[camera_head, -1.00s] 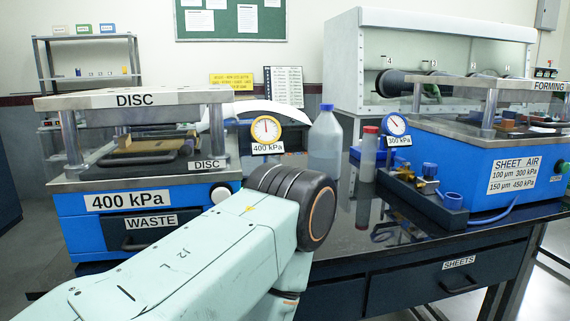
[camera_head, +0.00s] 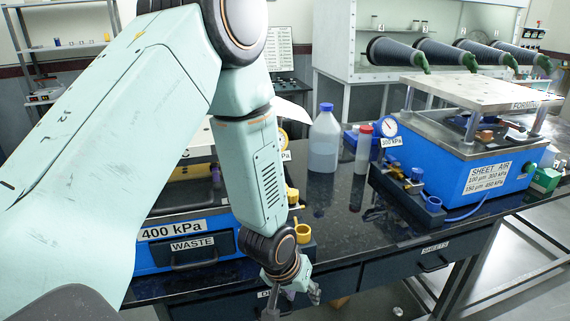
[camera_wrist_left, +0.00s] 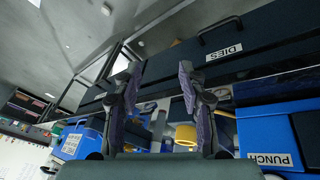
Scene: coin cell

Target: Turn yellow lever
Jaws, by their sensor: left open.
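A yellow lever (camera_head: 292,194) shows in the head view just right of my left forearm, which hides part of its mount. A yellow cup-shaped part (camera_head: 304,234) stands in front of it near the table's front edge. My left gripper (camera_head: 294,301) points downward in front of the table edge by a drawer, nearer the camera than the lever and apart from it. In the left wrist view, the gripper (camera_wrist_left: 158,78) has its fingers spread with nothing between them. A yellow part (camera_wrist_left: 186,135) shows behind the right finger; I cannot tell which one.
The blue 400 kPa press (camera_head: 160,256) is left, partly behind my arm. A clear bottle (camera_head: 323,145), a red-capped bottle (camera_head: 363,150) and a blue-valve block (camera_head: 405,195) stand right. The DIES drawer (camera_wrist_left: 260,50) shows in the wrist view.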

